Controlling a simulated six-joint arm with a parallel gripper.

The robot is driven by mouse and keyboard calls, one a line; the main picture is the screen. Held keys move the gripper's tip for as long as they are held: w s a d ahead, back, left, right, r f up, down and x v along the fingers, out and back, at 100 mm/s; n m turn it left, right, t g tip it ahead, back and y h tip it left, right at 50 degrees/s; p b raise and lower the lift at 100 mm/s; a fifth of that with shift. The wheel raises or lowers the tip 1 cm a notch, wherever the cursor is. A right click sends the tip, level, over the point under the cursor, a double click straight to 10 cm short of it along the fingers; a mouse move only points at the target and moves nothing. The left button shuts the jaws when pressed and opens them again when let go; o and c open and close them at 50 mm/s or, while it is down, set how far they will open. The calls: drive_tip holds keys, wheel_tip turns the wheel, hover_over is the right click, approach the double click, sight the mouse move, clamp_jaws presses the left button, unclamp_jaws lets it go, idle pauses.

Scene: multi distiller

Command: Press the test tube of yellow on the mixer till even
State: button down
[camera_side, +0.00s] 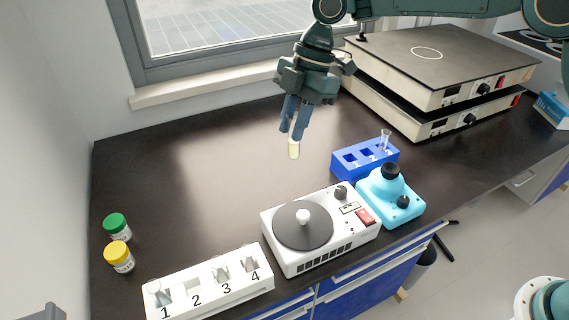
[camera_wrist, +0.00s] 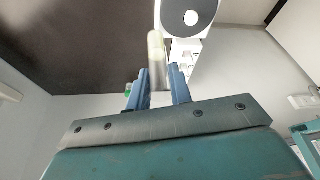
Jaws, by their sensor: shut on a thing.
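My gripper (camera_side: 294,130) is shut on the test tube of yellow (camera_side: 294,150), whose pale yellow lower end sticks out below the fingers. The tube hangs nearly upright in the air above the bench, behind the white disc machine. In the wrist view, the tube (camera_wrist: 156,55) stands out between the two blue fingers (camera_wrist: 158,92). The mixer (camera_side: 390,198) is a light blue unit with a black cup on top and a black knob, at the bench's front right. The tube is apart from it, up and to its left.
A blue rack (camera_side: 350,172) holding a clear tube stands behind the mixer. The white machine with a grey disc (camera_side: 289,232) is left of the mixer. A white numbered rack (camera_side: 210,290), green-capped jar (camera_side: 117,227) and yellow-capped jar (camera_side: 119,257) are front left. Stacked hotplates (camera_side: 440,65) stand back right.

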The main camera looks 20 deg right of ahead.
drive_tip(key=s+d+f, duration=0.1)
drive_tip(key=s+d, duration=0.1)
drive_tip(key=d, duration=0.9)
drive_tip(key=s+d+f, duration=0.1)
drive_tip(key=s+d, duration=0.2)
drive_tip(key=d, duration=0.9)
drive_tip(key=shift+s+d+f, duration=0.2)
drive_tip(key=shift+d+f, duration=0.1)
drive_tip(key=shift+f, duration=0.1)
drive_tip(key=shift+f, duration=0.2)
drive_tip(key=shift+f, duration=1.8)
